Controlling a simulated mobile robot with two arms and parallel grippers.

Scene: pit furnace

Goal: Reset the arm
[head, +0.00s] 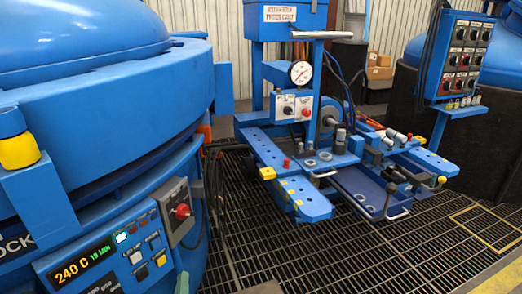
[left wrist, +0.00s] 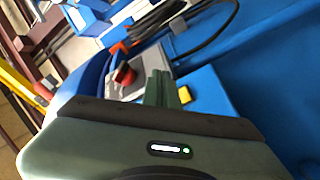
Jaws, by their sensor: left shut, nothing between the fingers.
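My left gripper shows in the left wrist view (left wrist: 162,85), with its two grey-green fingers together and nothing seen between them. Beyond the fingers is a grey switch box with a red knob (left wrist: 124,74), with a yellow button (left wrist: 185,96) beside it. I cannot tell how far the fingertips are from the box. My right gripper is in neither view.
A blue furnace (head: 110,95) with a lit control panel (head: 85,262) fills the left. A blue equipment stand with a gauge (head: 300,72) is in the middle. A switch panel (head: 464,55) stands at right. Dark floor grating (head: 290,255) lies open in front.

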